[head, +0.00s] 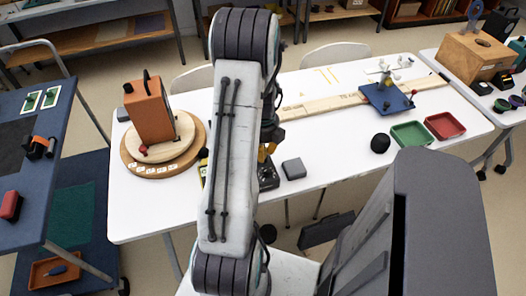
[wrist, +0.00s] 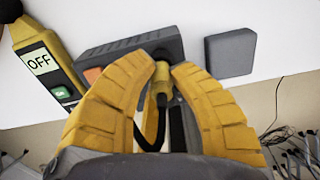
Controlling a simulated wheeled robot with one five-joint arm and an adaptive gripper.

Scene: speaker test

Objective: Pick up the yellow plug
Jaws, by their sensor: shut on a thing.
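The yellow plug (wrist: 161,76) with a black cable shows in the wrist view, between the two yellow fingers of my gripper (wrist: 159,82). My gripper is shut on the plug. The plug's far end meets a dark round part of a dark grey block (wrist: 117,52) with an orange switch (wrist: 93,75); I cannot tell whether it is seated in it. The cable loops down between the fingers. In the head view my arm hides most of the gripper and the plug.
A yellow device (wrist: 42,65) labelled OFF lies left of the grey block. A grey box (wrist: 230,53) stands to the right, also in the head view (head: 294,168). An orange box (head: 150,112) on a round wooden base is farther left; a black ball (head: 380,143) is right.

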